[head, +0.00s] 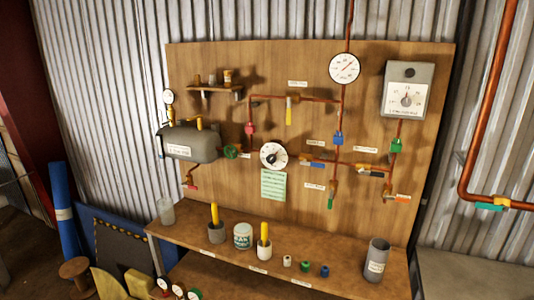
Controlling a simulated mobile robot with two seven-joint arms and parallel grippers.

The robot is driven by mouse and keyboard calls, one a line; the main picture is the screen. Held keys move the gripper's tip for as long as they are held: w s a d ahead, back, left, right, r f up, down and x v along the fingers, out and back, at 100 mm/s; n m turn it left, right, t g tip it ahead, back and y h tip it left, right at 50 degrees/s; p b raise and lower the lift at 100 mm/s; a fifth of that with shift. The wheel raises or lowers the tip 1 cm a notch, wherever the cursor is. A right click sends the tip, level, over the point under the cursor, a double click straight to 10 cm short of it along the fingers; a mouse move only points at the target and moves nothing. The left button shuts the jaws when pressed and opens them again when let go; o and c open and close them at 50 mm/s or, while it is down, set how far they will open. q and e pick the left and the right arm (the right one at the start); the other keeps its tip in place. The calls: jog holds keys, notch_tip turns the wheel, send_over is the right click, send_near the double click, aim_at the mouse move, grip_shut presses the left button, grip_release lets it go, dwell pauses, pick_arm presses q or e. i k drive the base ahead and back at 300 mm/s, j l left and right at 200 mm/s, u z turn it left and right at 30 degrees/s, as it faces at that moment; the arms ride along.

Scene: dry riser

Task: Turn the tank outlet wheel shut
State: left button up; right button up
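The tank (190,144) is a dark grey rounded vessel with a white label, mounted at the left of the wooden board. A small green wheel (231,152) sits on the pipe just right of the tank, between it and a round white dial (273,154); I take it as the tank outlet wheel. Its label is too small to read, and I cannot tell how far it is turned. Neither of my grippers shows in the head view, and nothing is seen touching the wheel.
The board (370,215) carries copper pipes, coloured valve handles, a round gauge (344,67) and a grey meter box (407,90). Below, a wooden shelf (215,255) holds cups, a tin and small fittings. Gauges and yellowish pieces stand at the lower left. Space before the wheel looks clear.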

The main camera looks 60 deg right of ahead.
aim_at(231, 151)
jog(key=l+z, duration=0.15)
jog(key=z, duration=1.4)
jog(key=i+j+z, duration=0.35)
jog(key=j, duration=0.25)
jog(key=i+j+z, duration=0.2)
jog(key=j, duration=0.15)
jog(key=k, duration=0.05)
